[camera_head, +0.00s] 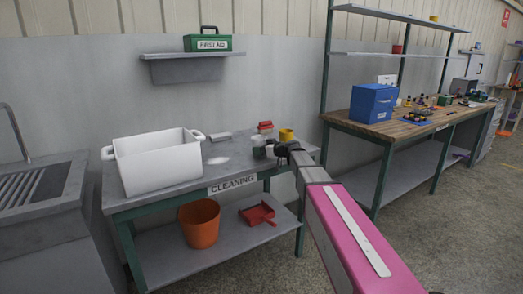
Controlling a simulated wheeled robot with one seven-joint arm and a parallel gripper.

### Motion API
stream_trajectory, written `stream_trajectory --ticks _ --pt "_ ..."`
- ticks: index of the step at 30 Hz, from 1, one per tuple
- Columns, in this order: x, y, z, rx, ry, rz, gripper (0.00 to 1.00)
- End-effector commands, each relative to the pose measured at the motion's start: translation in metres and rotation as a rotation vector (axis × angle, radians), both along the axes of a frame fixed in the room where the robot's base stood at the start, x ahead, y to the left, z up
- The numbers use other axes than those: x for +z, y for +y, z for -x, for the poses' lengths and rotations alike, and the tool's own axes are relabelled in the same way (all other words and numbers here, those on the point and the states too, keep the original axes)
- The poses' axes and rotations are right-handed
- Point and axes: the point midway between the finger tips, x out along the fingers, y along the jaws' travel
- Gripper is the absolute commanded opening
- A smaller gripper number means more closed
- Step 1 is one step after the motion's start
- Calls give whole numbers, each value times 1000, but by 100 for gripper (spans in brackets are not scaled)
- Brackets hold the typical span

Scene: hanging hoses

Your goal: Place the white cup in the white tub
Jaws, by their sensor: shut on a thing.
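The white tub (158,166) is a large open box with a handle on each side. It stands at the left of the grey cleaning table. My gripper (279,151) is at the right part of this table, well to the right of the tub. It is shut on a small white thing (270,150), apparently the white cup, mostly hidden by the dark fingers. I cannot tell whether the cup touches the table.
A dark green container (258,146) stands close left of my gripper. A yellow roll (286,135) and a red item (265,127) are behind. A flat white item (218,160) lies between gripper and tub. A wall shelf (190,67) holds a green first-aid box (208,43).

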Motion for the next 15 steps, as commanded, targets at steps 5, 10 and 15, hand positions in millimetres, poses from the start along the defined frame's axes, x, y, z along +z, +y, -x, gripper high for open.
stream_trajectory --ticks 5,10,15 --pt "-1 0 0 1 0 0 96" --pt "-1 0 0 1 0 0 96" --pt "-3 0 0 1 0 0 96"
